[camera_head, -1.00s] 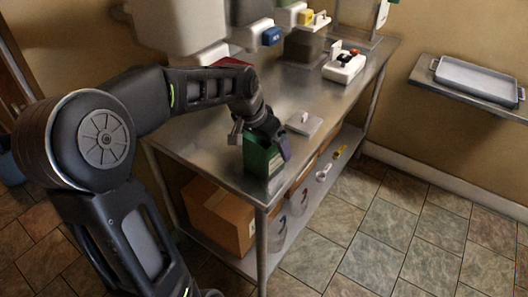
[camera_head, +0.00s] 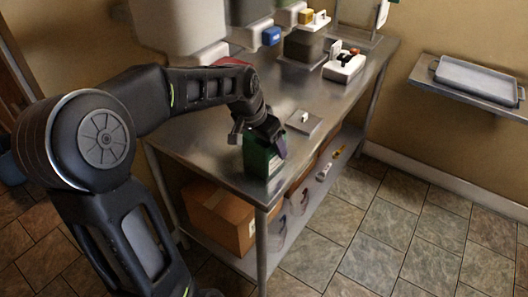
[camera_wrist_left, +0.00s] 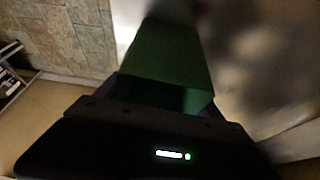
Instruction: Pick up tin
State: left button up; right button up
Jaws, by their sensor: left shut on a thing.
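The tin is a green box-shaped container (camera_head: 257,160) at the near end of the steel table. My left gripper (camera_head: 264,137) reaches down over its top and is shut on it. The green tin (camera_wrist_left: 168,58) also shows in the left wrist view, between the fingers and stretching away from the camera. The fingers hide part of its top. I cannot tell whether its base touches the table. My right gripper is not in view.
The steel table (camera_head: 205,150) holds a flat square lid (camera_head: 303,122) beside the tin and a white caddy (camera_head: 344,66) farther back. A cardboard box (camera_head: 222,215) and clear containers stand on the lower shelf. A tray (camera_head: 478,80) lies on a wall shelf. The tiled floor at right is clear.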

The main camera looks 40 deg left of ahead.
pick_arm(q)
jog(key=shift+c, duration=1.4)
jog(key=shift+r, duration=0.1)
jog(key=shift+r, duration=0.45)
jog(key=s+a+r+b, duration=0.1)
jog(key=s+r+b, duration=0.1)
jog(key=s, duration=1.6)
jog(key=shift+r+b, duration=0.2)
jog(key=shift+b, duration=0.7)
